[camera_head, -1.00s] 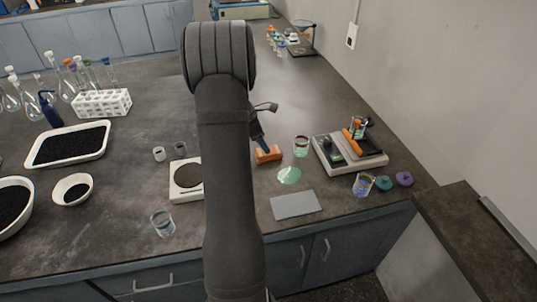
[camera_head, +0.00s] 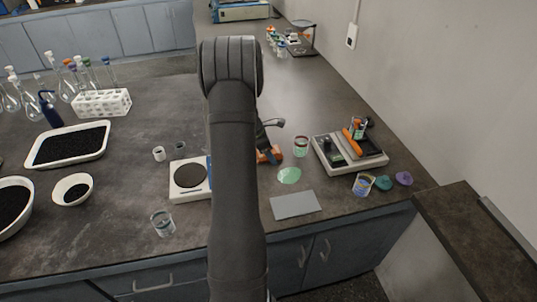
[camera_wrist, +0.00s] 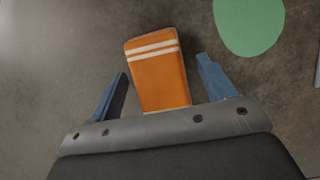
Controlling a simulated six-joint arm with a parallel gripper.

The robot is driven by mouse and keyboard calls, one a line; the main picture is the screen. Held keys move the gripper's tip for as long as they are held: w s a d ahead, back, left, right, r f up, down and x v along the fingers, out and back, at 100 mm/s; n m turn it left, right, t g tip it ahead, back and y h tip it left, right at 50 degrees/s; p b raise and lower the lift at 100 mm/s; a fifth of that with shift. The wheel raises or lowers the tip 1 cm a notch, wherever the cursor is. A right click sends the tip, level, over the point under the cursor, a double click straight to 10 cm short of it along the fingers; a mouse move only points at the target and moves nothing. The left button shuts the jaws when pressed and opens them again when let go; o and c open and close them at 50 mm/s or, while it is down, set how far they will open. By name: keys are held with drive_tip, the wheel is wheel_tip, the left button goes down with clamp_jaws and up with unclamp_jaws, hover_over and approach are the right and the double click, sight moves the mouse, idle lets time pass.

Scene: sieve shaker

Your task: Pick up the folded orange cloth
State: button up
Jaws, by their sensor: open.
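The folded orange cloth (camera_wrist: 159,78) has two white stripes near its far end. In the wrist view it lies on the dark bench between the two blue fingers of my gripper (camera_wrist: 158,82). The fingers are open, with a gap on each side of the cloth. In the head view my arm and gripper (camera_head: 267,150) hide much of the cloth, and only an orange part (camera_head: 276,155) shows by the fingers. Whether the fingers are level with the cloth or above it is hard to tell.
A green spill or disc (camera_head: 289,175) lies close to the cloth. A glass jar (camera_head: 301,147) stands to its right, near the shaker-like device (camera_head: 350,155). A grey mat (camera_head: 296,205) lies in front. A balance (camera_head: 187,178) stands left of my arm.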

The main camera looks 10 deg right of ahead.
drive_tip(key=shift+f, duration=0.15)
drive_tip(key=shift+c, duration=0.5)
drive_tip(key=c, duration=0.9)
drive_tip(key=shift+c, duration=0.2)
